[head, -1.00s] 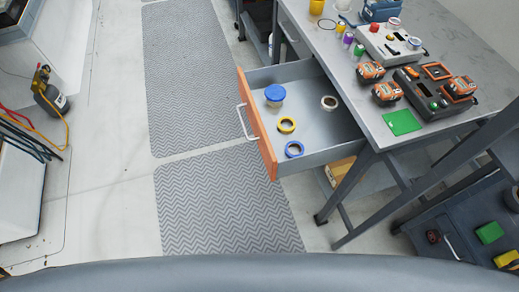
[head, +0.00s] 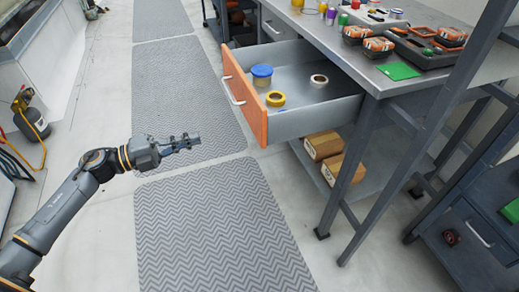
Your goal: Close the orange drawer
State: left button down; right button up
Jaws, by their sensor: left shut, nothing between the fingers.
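The orange drawer (head: 246,98) is pulled out from under the grey workbench (head: 372,84). Its orange front faces left and carries a pale bar handle (head: 232,91). Inside lie a blue-lidded tub (head: 262,75), a yellow tape roll (head: 275,99) and a pale tape roll (head: 319,81). My left gripper (head: 188,142) is shut and empty. It is left of and nearer than the drawer front, over the floor mats, with a clear gap to the drawer and pointing right. My right gripper is not in view.
Patterned floor mats (head: 205,235) lie left of the bench. Cardboard boxes (head: 323,145) sit on the shelf under the drawer. A dark cart (head: 470,228) stands at right. Battery packs and a green pad (head: 398,71) are on the bench.

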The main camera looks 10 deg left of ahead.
pick_arm(q)
send_near(256, 124)
jog(key=shift+m+g, duration=0.3)
jog(key=x, duration=0.6)
jog(key=shift+a+r, duration=0.1)
jog(key=shift+r, duration=0.05)
jog(key=shift+w+d, duration=0.3)
jog(key=shift+d, duration=0.2)
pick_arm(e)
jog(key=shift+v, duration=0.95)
pick_arm(q)
jog(key=shift+w+d, duration=0.1)
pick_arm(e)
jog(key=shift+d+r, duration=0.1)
